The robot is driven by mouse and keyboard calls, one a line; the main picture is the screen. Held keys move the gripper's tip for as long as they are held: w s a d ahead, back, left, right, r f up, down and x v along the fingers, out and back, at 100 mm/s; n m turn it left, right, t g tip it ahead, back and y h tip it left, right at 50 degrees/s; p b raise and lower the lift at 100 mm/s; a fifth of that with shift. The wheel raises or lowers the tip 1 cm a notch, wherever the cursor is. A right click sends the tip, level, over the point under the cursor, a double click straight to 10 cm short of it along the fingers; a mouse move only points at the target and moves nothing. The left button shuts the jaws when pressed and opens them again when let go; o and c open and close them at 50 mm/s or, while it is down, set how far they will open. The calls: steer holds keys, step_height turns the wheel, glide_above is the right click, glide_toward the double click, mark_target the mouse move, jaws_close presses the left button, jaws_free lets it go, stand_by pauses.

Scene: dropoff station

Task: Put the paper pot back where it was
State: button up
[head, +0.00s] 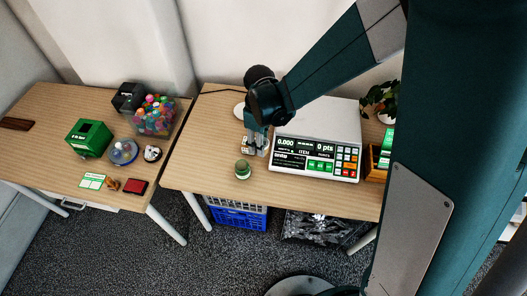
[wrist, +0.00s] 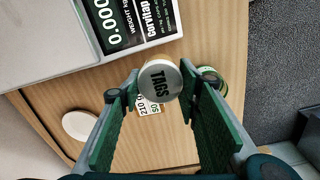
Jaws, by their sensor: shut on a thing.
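The paper pot (wrist: 159,82), a pale round container with TAGS in dark letters on the face turned to the camera, sits between my fingertips in the wrist view. My gripper (head: 256,148) is shut on it and points down at the right table, just left of the scale. In the head view the pot is mostly hidden by the gripper. Whether the pot touches the tabletop cannot be told. A white round disc (head: 240,111) lies behind the gripper; it also shows in the wrist view (wrist: 79,125).
The scale (head: 316,160) stands close right of my gripper. A small green jar (head: 243,169) stands near the front edge. A small printed card (wrist: 147,106) lies under the fingers. A plant (head: 380,98) is at the back right. Bare table lies left of the jar.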

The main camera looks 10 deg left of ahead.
steer(key=shift+f, duration=1.1)
steer(key=shift+f+b, duration=0.55)
steer(key=shift+f, duration=1.3)
steer(key=shift+f, duration=0.15)
steer(key=o, duration=1)
steer(key=shift+r+p, duration=1.15)
steer(key=shift+r, duration=5)
